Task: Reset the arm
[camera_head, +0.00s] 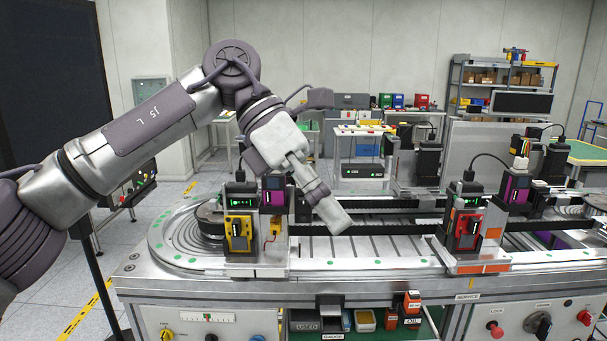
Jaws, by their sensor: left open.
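My left arm (135,135) comes in from the left edge, rises to a joint at the upper middle, then bends down to the right. My left gripper (325,204) hangs at its end, pointing down and right, in front of the conveyor line (385,246) as seen here. It is open, with nothing seen in it. My right arm and right gripper do not show.
A yellow-fronted station (239,232) stands left of the gripper, and a red-fronted station (467,228) to its right. Both rise above the conveyor. Dark posts and machines stand behind. A bench (360,131) and a shelf (500,68) are further back.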

